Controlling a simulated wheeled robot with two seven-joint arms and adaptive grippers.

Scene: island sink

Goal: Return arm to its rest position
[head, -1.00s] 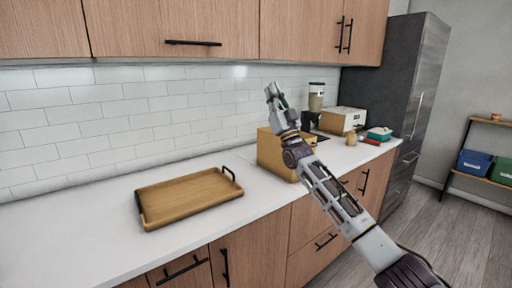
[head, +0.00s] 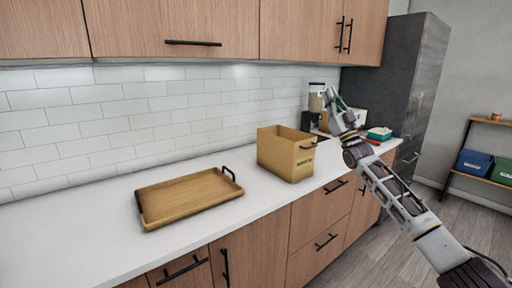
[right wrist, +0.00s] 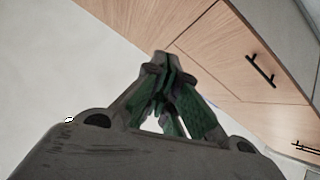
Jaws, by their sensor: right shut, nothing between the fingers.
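My right arm reaches in from the lower right of the head view. Its gripper (head: 331,97) is raised above the back part of the counter, to the right of the tan box and in front of the coffee maker. My left gripper is not in view.
A wooden tray (head: 188,198) with black handles lies on the white counter (head: 75,240). An open tan box (head: 288,155) stands right of it. A coffee maker (head: 318,97) and a teal container (head: 379,133) are further back. A grey fridge (head: 400,75) stands beyond.

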